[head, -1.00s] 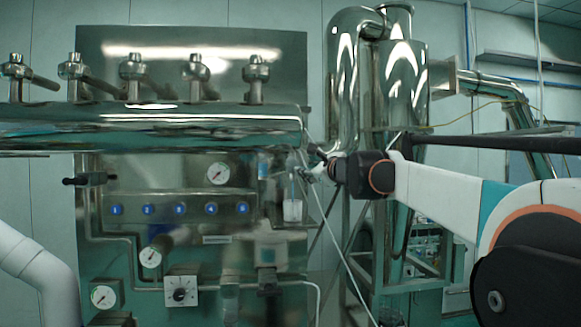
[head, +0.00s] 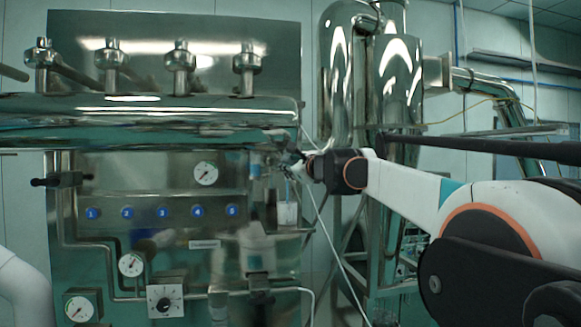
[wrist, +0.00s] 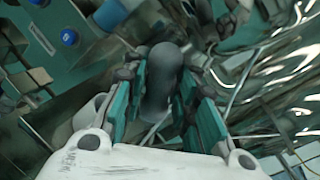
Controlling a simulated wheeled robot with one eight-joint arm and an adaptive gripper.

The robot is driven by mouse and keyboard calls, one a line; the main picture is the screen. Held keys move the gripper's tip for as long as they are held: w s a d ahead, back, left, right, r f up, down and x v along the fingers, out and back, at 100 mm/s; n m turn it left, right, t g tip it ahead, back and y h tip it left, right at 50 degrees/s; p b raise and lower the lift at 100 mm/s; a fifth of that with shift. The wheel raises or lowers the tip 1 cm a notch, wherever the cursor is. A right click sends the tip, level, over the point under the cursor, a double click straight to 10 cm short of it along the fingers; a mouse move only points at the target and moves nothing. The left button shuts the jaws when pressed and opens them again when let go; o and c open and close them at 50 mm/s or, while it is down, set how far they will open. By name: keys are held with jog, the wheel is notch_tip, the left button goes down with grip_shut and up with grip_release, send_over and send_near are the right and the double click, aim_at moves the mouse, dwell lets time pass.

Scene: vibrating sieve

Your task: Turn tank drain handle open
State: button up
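A dark grey, round-ended handle (wrist: 163,82) stands between the two fingers of my gripper (wrist: 168,85) in the wrist view. The teal-padded fingers are spread, one on each side of it, close to its sides. I cannot tell whether the pads touch it. In the head view my gripper (head: 296,168) is at the right end of the large steel tank (head: 150,112), just below its edge. The handle cannot be made out there, as the gripper and fittings cover that spot.
Below the tank is a panel with numbered blue buttons (head: 162,213), gauges (head: 205,173) and a dial (head: 165,300). A black-handled valve (head: 62,181) is at the left. Steel cylinders (head: 396,85) and a frame stand behind my arm. A thin white cable (head: 328,235) hangs below the gripper.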

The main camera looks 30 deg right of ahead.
grip_shut()
jog(key=shift+m, duration=0.3)
jog(key=m+t+b, duration=0.1)
jog(key=m, duration=0.2)
jog(key=shift+f, duration=0.1)
jog(key=shift+m+t+h+b, duration=0.4)
jog(key=shift+m+h+b, duration=0.2)
jog(key=shift+m, duration=1.6)
jog(key=o, duration=0.6)
grip_release()
jog(key=shift+d, duration=0.1)
